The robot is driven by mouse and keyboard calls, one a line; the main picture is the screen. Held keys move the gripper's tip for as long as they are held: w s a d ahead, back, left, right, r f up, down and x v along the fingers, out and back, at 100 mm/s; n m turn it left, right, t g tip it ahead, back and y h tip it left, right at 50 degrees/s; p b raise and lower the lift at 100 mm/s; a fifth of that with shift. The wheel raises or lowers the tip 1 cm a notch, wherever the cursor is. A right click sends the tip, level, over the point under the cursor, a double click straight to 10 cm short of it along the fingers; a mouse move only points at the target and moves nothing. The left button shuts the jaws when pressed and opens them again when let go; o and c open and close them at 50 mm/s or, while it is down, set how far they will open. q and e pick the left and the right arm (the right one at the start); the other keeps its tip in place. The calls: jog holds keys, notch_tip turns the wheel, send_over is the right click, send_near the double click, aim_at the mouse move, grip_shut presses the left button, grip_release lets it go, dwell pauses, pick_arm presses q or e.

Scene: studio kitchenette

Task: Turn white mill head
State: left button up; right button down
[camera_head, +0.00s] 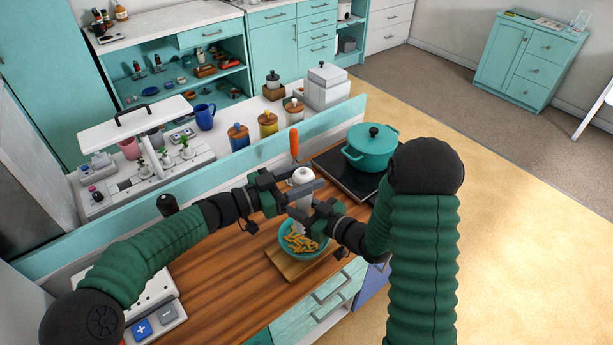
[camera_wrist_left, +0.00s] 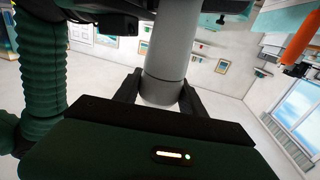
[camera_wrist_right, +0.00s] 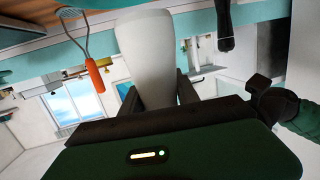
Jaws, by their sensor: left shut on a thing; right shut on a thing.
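The white mill (camera_head: 302,176) stands upright above a teal bowl (camera_head: 287,240) of yellow pasta-like pieces. My left gripper (camera_head: 297,192) reaches in from the left and is shut on the mill's upper part, near the rounded head. In the left wrist view the mill (camera_wrist_left: 169,50) sits between the two fingers. My right gripper (camera_head: 309,208) comes from the right and is shut on the mill lower down. In the right wrist view the white mill body (camera_wrist_right: 147,45) is between the fingers. The grippers hide much of the mill in the head view.
The bowl stands on a wooden board (camera_head: 287,268) on the wooden counter (camera_head: 235,290). An orange-handled utensil (camera_head: 294,143) is close behind the mill. A teal pot (camera_head: 369,150) stands on a black hob (camera_head: 340,177) to the right. Several lidded jars line the back ledge.

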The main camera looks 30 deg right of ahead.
pick_arm(q)
jog(key=shift+w+f+m+g+y, duration=0.1)
jog(key=shift+w+m+g+y, duration=0.05)
jog(key=shift+m+g, duration=0.45)
jog(key=shift+w+m+g+y, duration=0.15)
jog(key=shift+m+g, duration=0.25)
jog(key=shift+g, duration=0.4)
jog(key=shift+a, duration=0.1)
jog(key=shift+s+g, duration=0.3)
jog(key=shift+g, duration=0.2)
jog(key=o, duration=1.4)
jog(key=v, duration=1.1)
jog(key=shift+w+a, duration=0.2)
jog(key=shift+a, duration=0.15)
